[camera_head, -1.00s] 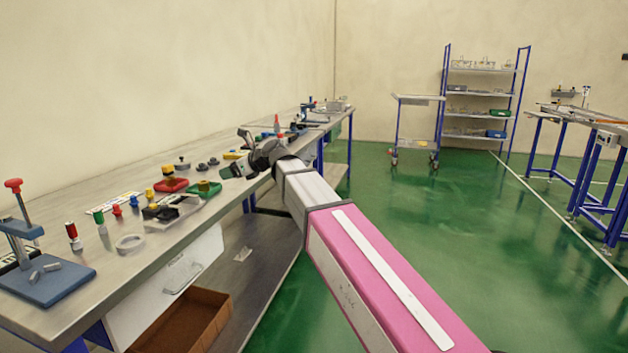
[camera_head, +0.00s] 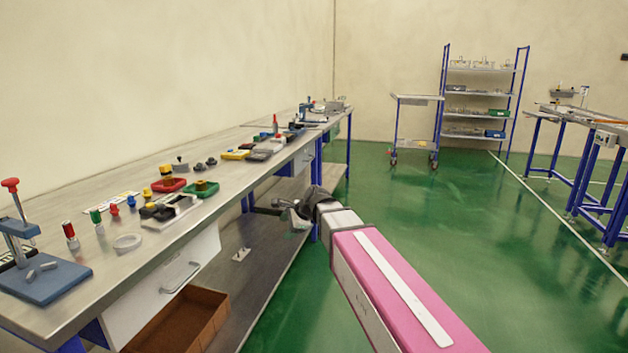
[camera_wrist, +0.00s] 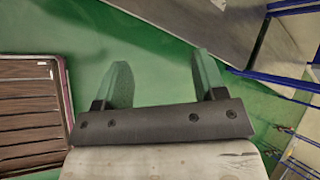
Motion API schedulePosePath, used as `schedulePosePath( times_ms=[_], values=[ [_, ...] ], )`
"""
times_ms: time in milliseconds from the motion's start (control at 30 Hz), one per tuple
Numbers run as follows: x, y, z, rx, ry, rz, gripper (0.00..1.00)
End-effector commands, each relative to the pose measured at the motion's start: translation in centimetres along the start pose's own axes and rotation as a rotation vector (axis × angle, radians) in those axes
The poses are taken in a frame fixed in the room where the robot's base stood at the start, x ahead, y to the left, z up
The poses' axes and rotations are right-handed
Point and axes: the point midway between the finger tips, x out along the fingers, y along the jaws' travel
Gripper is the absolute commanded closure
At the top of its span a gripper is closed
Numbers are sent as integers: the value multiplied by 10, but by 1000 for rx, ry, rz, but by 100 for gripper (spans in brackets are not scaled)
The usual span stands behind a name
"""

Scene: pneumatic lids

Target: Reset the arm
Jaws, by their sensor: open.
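My gripper (camera_head: 272,210) is in front of the long workbench (camera_head: 130,262), below the level of its top and off its right-hand edge. In the wrist view my gripper (camera_wrist: 160,80) shows two greenish fingers set wide apart with nothing between them. Green floor lies beyond the fingers. In the head view the fingers are small and partly merged with the bench's lower part behind them.
The bench top holds a red tray (camera_head: 169,186), a green tray (camera_head: 203,189), a white ring (camera_head: 127,242) and a blue press (camera_head: 45,280). An open brown box (camera_head: 190,318) sits below. A shelf rack (camera_head: 480,100) stands far back.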

Motion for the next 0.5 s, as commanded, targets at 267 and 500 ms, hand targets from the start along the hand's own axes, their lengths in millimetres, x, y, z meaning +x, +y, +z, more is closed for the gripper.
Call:
schedulePosePath(
  times_ms=[267,500],
  values=[
    [-11,136,-129,-503,187,275,36],
    [-38,248,-205,-897,183,580,36]
  ],
)
